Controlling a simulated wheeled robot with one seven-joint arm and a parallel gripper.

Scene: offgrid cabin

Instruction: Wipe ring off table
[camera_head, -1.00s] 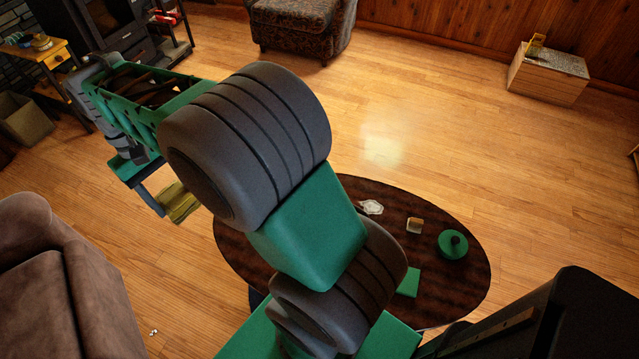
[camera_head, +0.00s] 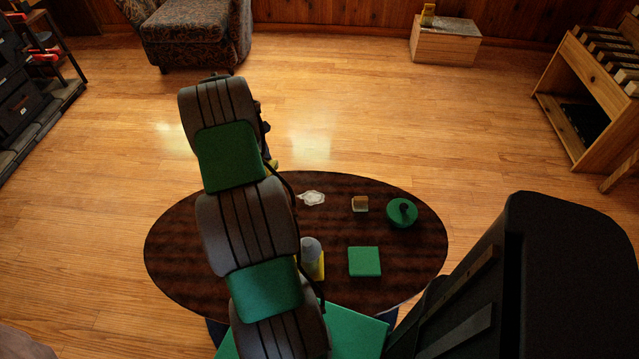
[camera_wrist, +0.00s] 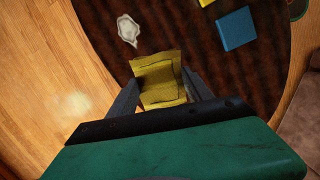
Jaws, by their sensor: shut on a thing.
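A whitish ring-like mark (camera_head: 312,198) lies near the far edge of the dark oval table (camera_head: 180,245). It also shows in the wrist view (camera_wrist: 130,30), up and left of my gripper. My gripper (camera_wrist: 160,88) is shut on a yellow cloth or sponge (camera_wrist: 158,70), which hangs out beyond the fingertips. The held piece is apart from the mark in the picture; I cannot tell its height over the table. In the head view my arm hides the gripper, and only a yellow sliver (camera_head: 272,163) shows by the table's far edge.
The wrist view shows a blue square (camera_wrist: 236,28). Open floor (camera_head: 350,110) lies beyond.

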